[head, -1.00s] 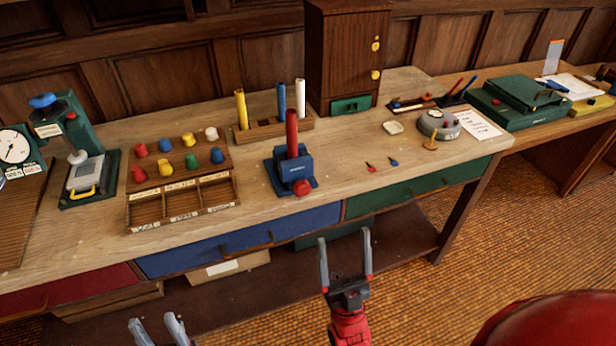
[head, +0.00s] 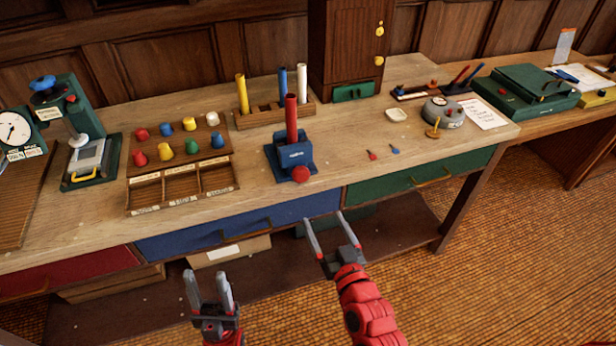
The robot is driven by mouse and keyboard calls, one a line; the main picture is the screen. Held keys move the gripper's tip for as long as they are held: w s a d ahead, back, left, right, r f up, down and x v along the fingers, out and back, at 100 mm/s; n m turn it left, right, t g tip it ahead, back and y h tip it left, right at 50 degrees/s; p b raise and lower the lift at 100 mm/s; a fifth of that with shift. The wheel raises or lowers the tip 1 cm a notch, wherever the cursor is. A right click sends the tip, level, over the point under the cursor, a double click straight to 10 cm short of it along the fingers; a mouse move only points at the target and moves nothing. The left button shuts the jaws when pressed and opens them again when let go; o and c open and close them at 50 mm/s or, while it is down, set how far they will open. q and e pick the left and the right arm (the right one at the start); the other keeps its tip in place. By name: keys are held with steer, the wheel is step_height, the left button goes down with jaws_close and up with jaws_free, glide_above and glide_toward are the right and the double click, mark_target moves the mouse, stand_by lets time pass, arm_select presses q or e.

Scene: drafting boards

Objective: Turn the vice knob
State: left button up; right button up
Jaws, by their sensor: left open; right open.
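A blue vice (head: 292,160) stands on the wooden bench near its front edge and holds an upright dark red rod (head: 291,118). Its round red knob (head: 300,174) faces the front edge. My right gripper (head: 331,220) is open and empty, in front of the bench, below and a little right of the knob, apart from it. My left gripper (head: 206,276) is open and empty, lower and further left, in front of the bench's lower shelf. Neither gripper touches the vice.
Left of the vice stand a rack of coloured knobs (head: 180,143) and a tray with compartments (head: 182,188). Behind it is a holder with coloured rolls (head: 272,117). Small red and blue pieces (head: 372,155) lie to the right. Blue (head: 240,226) and green (head: 420,178) drawers are below.

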mark_target(303, 177)
steer(key=p+x, duration=0.3)
steer(key=x, duration=1.1)
steer(key=shift+w+a, duration=0.15)
steer(key=shift+w, duration=0.05)
steer(key=shift+w+a+f+p, duration=0.15)
steer(key=shift+w+p, duration=0.15)
steer(key=shift+w, duration=0.25)
steer(key=shift+c, duration=0.3)
steer(key=c, duration=1.3)
steer(key=shift+b, duration=0.4)
steer(key=shift+f+m+b, duration=0.15)
steer(key=shift+m+b, duration=1)
steer(key=shift+m, duration=0.05)
steer(key=shift+m+b, duration=0.3)
steer(key=shift+m, duration=0.3)
steer(key=shift+r, duration=0.25)
